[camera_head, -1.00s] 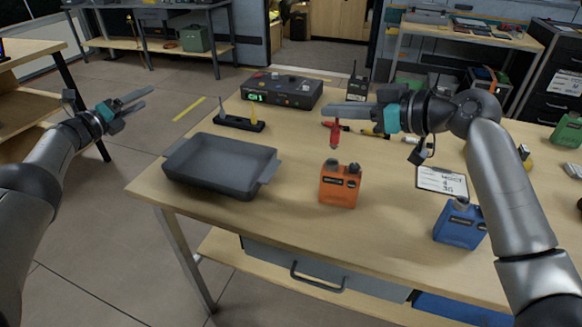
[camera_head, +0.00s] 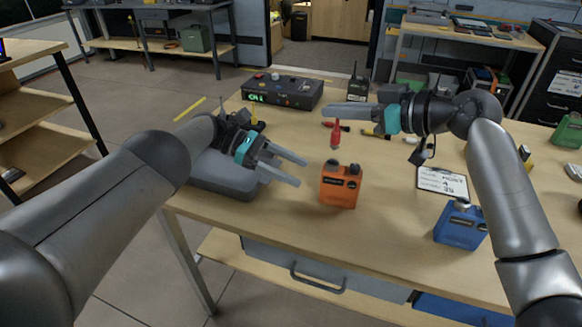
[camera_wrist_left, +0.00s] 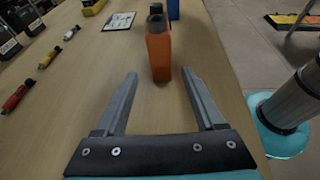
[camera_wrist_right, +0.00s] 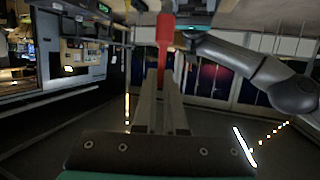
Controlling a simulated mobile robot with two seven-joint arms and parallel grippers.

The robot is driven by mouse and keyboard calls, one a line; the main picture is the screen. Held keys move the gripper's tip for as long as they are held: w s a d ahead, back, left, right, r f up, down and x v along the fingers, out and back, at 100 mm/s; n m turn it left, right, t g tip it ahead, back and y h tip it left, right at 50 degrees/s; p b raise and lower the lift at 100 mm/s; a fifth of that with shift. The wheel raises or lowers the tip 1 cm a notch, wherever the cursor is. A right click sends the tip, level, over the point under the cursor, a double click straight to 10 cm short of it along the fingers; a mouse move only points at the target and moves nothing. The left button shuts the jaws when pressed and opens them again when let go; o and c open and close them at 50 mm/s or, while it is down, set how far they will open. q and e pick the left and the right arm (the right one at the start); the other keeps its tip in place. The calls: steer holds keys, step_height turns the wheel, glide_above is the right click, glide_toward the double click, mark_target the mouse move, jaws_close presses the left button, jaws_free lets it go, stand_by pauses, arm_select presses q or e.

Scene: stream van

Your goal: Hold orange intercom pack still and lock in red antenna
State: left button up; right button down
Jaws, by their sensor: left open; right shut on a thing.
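The orange intercom pack (camera_head: 340,187) stands upright near the table's front middle, with two dark round fittings on top. It also shows straight ahead in the left wrist view (camera_wrist_left: 158,52). My left gripper (camera_head: 302,171) is open just left of the pack, its fingers pointing at it and apart from it. My right gripper (camera_head: 324,111) is shut on the red antenna (camera_head: 335,138), which hangs upright below the fingertips, above and behind the pack. In the right wrist view the red antenna (camera_wrist_right: 165,30) sits at the fingertips. The antenna's upper end is hidden by the fingers.
A grey tray (camera_head: 222,181) lies under my left forearm, partly hidden. A blue pack (camera_head: 460,226) and a clipboard (camera_head: 441,182) are at the right. A black control box (camera_head: 283,91) stands behind. Small coloured items lie behind the pack; its front is clear.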

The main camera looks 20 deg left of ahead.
mark_target(333, 188)
arm_select(q)
steer(key=shift+x, duration=4.95)
steer(key=shift+f, duration=0.1)
steer(key=shift+c, duration=0.2)
jaws_close()
